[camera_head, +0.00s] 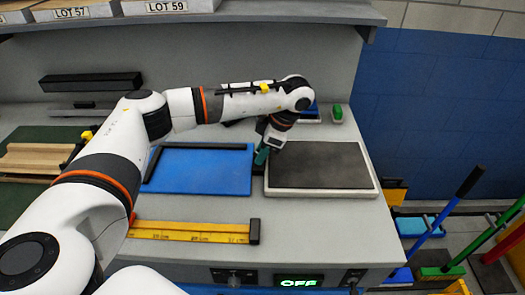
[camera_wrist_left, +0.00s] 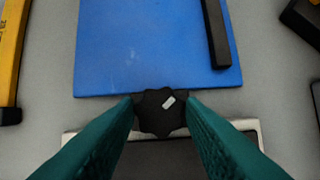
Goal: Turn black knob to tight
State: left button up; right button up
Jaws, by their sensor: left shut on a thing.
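The black knob (camera_wrist_left: 158,112) has a scalloped edge and a short pale mark that lies toward its upper right in the left wrist view. It sits between the blue panel (camera_wrist_left: 150,50) and the tray with a pale rim (camera_wrist_left: 250,127). My left gripper (camera_head: 262,155) has teal fingers and reaches down between the blue panel (camera_head: 200,172) and the tray (camera_head: 325,193). In the left wrist view its fingertips (camera_wrist_left: 160,112) are shut on the knob from both sides. The knob is hidden by the gripper in the head view. My right gripper is not in view. No "tight" label is readable.
A dark panel (camera_head: 320,165) lies in the tray. A black bar (camera_head: 200,146) lies along the blue panel's back edge. A yellow ruler (camera_head: 190,231) lies in front. The right of the bench top is clear.

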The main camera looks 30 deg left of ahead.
pick_arm(q)
jog(key=m+t+b, duration=0.1)
jog(key=m, duration=0.3)
jog(key=shift+s+t, duration=0.15)
jog(key=shift+t, duration=0.25)
jog(key=shift+s+m+t+b, duration=0.1)
jog(key=shift+m+t+b, duration=0.6)
jog(key=shift+m, duration=1.2)
jog(key=o, duration=1)
jog(key=shift+d+r, duration=0.1)
jog(key=v, duration=1.2)
